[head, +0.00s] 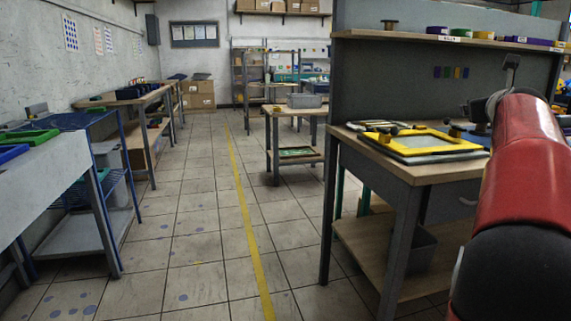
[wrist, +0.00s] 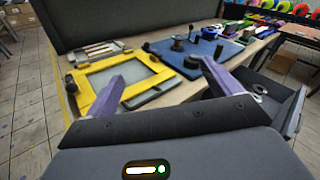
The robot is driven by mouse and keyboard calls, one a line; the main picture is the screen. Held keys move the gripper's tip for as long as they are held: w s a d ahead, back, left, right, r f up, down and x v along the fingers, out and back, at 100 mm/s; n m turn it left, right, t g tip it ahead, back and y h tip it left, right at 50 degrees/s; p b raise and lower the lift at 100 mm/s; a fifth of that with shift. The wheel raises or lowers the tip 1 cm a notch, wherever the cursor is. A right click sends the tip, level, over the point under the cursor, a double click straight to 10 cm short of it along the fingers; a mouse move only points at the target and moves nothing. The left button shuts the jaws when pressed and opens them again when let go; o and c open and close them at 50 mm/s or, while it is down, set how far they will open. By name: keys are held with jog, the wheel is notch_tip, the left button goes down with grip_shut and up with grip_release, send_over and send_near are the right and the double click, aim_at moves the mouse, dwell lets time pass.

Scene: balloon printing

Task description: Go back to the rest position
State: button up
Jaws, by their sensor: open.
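My gripper (wrist: 165,88) is open, with its two purple fingers apart at the bottom of the wrist view and nothing between them. It is above and in front of the workbench. A yellow frame with a grey screen (wrist: 122,76) lies on the bench near the left finger. A blue mat (wrist: 196,55) with small dark parts on it lies near the right finger. In the head view my red arm reaches over the right side, and the gripper itself is hidden. The yellow frame (head: 425,143) shows there on the bench top.
The wooden workbench (head: 440,172) stands at the right with a grey back panel (head: 400,78). A grey bin (head: 420,248) sits on its lower shelf. A blue rack (head: 85,190) and benches line the left wall. The tiled aisle with a yellow line (head: 240,185) is clear.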

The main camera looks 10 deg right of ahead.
jog(key=s+a+f+n+g+y, duration=0.1)
jog(key=s+a+f+n+y, duration=0.15)
jog(key=a+f+n, duration=0.5)
jog(key=s+a+f+n+y, duration=0.25)
jog(key=a+n, duration=0.25)
jog(key=a, duration=0.5)
jog(key=s+a+f+n+g+y, duration=0.1)
jog(key=a+f+n+y, duration=0.25)
jog(key=a+n, duration=0.45)
jog(key=s+a+f+n+g+y, duration=0.1)
jog(key=s+a+f+n+g, duration=0.2)
jog(key=s+a+f+n, duration=0.7)
jog(key=shift+s+a+f+g+y, duration=0.3)
jog(key=shift+s+a+f+y, duration=0.15)
jog(key=shift+a, duration=0.45)
jog(key=s+a+f+n+g, duration=0.1)
jog(key=s+f+n, duration=0.2)
jog(key=s+a+f+n+g, duration=0.1)
jog(key=s+f+n, duration=0.2)
jog(key=s+a+f+n, duration=0.1)
jog(key=s+f+n, duration=0.2)
jog(key=s, duration=0.1)
jog(key=shift+a+g+h, duration=0.25)
jog(key=shift+g+h, duration=0.15)
jog(key=shift+c, duration=0.2)
